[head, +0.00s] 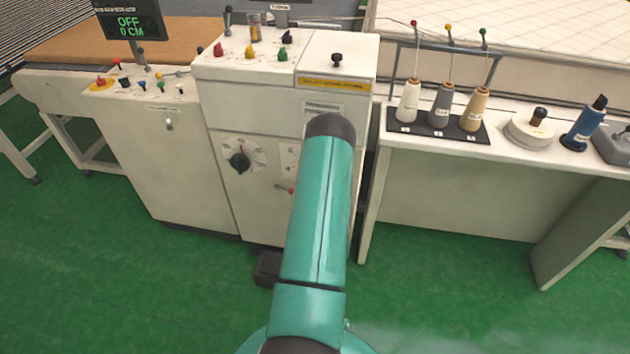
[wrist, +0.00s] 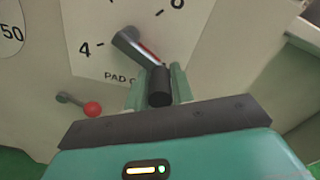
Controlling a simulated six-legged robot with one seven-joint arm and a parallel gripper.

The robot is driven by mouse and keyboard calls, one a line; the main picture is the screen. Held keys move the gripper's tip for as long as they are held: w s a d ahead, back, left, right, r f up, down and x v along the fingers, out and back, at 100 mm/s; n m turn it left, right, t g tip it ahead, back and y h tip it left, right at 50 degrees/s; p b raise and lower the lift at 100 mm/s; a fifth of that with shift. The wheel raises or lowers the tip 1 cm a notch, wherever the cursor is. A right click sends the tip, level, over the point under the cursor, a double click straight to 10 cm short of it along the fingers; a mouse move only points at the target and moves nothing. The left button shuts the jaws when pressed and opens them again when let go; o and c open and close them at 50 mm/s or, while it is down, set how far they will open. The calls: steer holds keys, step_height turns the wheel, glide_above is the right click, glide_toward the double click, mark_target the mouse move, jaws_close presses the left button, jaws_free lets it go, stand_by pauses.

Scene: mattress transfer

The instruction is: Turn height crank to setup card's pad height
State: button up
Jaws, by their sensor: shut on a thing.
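The height crank (wrist: 135,48) is a grey arm with a red line and a black handle (wrist: 160,88), on a white dial plate (wrist: 92,40) marked "PAD C...". The numeral 4 shows left of the crank, and a partly cut numeral, perhaps 6, shows at upper right. The crank arm slants from its upper-left end down to the handle at lower right. My gripper (wrist: 159,92) is shut on the black handle, one green finger on each side. In the head view my teal arm hides the gripper and crank; only the dial plate's left edge (head: 289,153) shows. I cannot identify a setup card.
A red-balled lever (wrist: 92,109) sits below the dial plate, close to my gripper. A black rotary knob (head: 239,161) is on the cabinet front. A display (head: 130,22) reads "OFF 0 CM". A thread-spool table (head: 440,143) stands to the right. Green floor lies in front.

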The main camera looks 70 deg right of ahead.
steer(key=shift+w+m, duration=0.25)
steer(key=shift+m, duration=0.15)
steer(key=o, duration=0.9)
steer(key=shift+s, duration=0.1)
steer(key=shift+a+f, duration=0.1)
steer(key=shift+a, duration=0.05)
steer(key=a, duration=0.4)
steer(key=s+a, duration=0.1)
steer(key=a, duration=0.4)
steer(key=s+a, duration=0.1)
steer(key=a, duration=0.3)
steer(key=shift+s+a, duration=0.1)
steer(key=shift+a, duration=0.1)
